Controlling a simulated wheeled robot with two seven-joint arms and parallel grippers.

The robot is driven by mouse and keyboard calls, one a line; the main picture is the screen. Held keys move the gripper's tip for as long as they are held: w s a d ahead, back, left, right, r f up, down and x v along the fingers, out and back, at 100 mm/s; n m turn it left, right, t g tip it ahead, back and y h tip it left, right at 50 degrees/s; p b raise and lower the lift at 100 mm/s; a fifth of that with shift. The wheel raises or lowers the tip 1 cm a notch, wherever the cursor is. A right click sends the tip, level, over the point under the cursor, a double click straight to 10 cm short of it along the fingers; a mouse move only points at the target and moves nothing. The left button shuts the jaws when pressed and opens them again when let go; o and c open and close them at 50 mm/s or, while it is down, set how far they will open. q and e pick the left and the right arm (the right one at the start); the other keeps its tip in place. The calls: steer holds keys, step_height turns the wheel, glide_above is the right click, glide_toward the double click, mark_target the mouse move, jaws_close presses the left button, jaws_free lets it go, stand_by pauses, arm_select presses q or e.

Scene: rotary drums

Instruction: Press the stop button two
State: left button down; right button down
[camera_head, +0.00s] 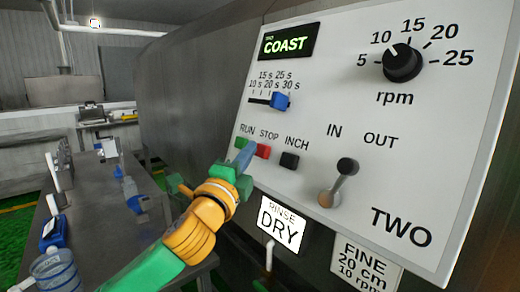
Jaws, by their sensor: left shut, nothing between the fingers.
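The control panel marked TWO (402,228) fills the right of the head view. Its red STOP button (264,151) sits under the STOP label, between the green RUN button (242,143) and the black INCH button (289,160). My left gripper (245,155) is shut and empty, with its blue-grey tip just left of the red button and overlapping the space between RUN and STOP. I cannot tell whether the tip touches the panel. The display (289,42) reads COAST. My right gripper is not in view.
The panel also has a blue slider (281,101), an rpm knob (402,63) and an IN/OUT lever (338,184). Signs reading DRY (281,224) and FINE (364,264) hang below. A grey bench (95,245) with bottles and tools stands at left.

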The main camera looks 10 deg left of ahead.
arm_select(q)
steer(key=shift+s, duration=0.1)
steer(key=s+a, duration=0.1)
steer(key=s+a+r, duration=0.1)
steer(key=s+a+p, duration=0.1)
steer(key=shift+s+r, duration=0.35)
stand_by(0.7)
